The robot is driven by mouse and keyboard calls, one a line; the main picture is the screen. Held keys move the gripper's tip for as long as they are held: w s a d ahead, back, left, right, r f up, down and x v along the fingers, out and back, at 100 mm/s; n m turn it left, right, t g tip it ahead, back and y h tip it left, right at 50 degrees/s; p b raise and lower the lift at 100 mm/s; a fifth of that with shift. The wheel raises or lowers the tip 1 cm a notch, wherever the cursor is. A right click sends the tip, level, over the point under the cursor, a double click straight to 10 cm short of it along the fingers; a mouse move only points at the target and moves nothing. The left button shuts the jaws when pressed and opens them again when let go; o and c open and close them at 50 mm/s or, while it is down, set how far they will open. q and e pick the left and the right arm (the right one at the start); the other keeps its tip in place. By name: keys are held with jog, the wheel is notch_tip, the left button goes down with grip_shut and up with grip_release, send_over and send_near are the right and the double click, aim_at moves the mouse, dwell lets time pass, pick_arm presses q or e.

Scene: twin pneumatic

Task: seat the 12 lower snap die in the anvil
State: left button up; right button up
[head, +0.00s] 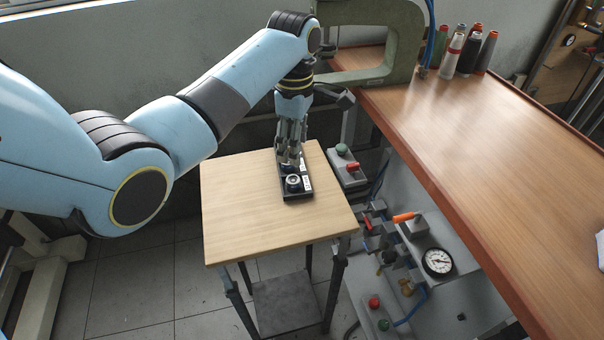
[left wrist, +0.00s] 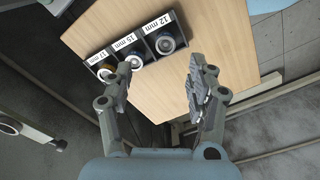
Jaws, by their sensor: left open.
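The 12 mm die (head: 293,183) is a round dark and metal piece in the near end of a black tray (head: 296,196). In the left wrist view the die (left wrist: 165,43) sits beside its "12 mm" label. My left gripper (head: 291,157) points down over the tray, hiding part of its far end. Its fingers (left wrist: 160,78) are apart and empty, with the 12 mm die beyond the tips. A green C-shaped press frame (head: 410,45) stands at the back; I cannot clearly make out an anvil on it. My right gripper is not in view.
Dies labelled 15 mm (left wrist: 133,58) and 17 mm (left wrist: 105,72) share the tray. The tray lies on a small wooden table (head: 240,215). A wooden bench (head: 470,130) with thread spools (head: 470,50) stands right. Grey valve boxes and a gauge (head: 438,261) sit below it.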

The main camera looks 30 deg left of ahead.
aim_at(293, 180)
pick_arm(q)
jog(key=f, duration=0.1)
jog(key=s+f, duration=0.1)
jog(key=f, duration=0.1)
jog(key=shift+f, duration=0.3)
jog(key=shift+w+f, duration=0.1)
jog(key=shift+f, duration=0.2)
jog(key=f, duration=0.4)
jog(key=shift+s+a+f, duration=0.15)
jog(key=shift+s+f, duration=0.05)
jog(key=shift+f, duration=0.3)
jog(key=c, duration=0.6)
grip_shut()
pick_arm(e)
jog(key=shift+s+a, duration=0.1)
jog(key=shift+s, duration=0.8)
